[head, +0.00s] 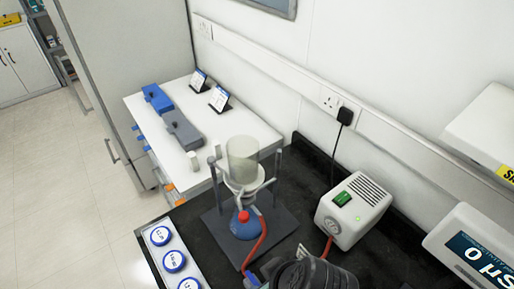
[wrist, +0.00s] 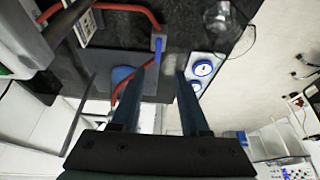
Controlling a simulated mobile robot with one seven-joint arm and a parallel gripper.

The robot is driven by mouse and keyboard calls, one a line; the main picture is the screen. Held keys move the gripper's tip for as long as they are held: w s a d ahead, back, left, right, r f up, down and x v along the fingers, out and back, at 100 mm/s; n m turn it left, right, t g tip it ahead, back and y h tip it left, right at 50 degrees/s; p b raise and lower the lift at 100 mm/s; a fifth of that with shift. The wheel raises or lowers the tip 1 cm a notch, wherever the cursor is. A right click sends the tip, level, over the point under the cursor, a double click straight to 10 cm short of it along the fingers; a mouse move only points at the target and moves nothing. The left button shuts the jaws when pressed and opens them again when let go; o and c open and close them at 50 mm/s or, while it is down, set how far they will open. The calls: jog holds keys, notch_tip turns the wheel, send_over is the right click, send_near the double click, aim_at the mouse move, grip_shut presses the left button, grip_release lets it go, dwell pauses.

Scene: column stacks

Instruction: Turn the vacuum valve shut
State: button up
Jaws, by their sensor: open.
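The vacuum valve (wrist: 158,42) is a small grey block with a blue lever (wrist: 157,54) in the wrist view, joined to red hose (wrist: 128,8). The lever looks roughly in line with the hose leading to the flask. In the head view, part of the valve (head: 252,281) shows at the bottom edge, beside my dark wrist. My gripper (wrist: 159,72) is open and empty; its two fingers point toward the valve, which appears just beyond and between the tips. I see no contact.
A white pump (head: 352,212) with a green switch stands to the right. Blue-topped round containers sit in a pale tray (head: 152,252). A clear glass vessel (wrist: 226,18) is nearby.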

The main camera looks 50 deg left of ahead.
aim_at(254, 281)
jog(key=p+x, duration=0.1)
jog(key=x, duration=0.9)
jog(key=shift+w+a+f, duration=0.15)
jog(key=shift+w+f, duration=0.05)
jog(key=shift+f, duration=0.15)
grip_shut()
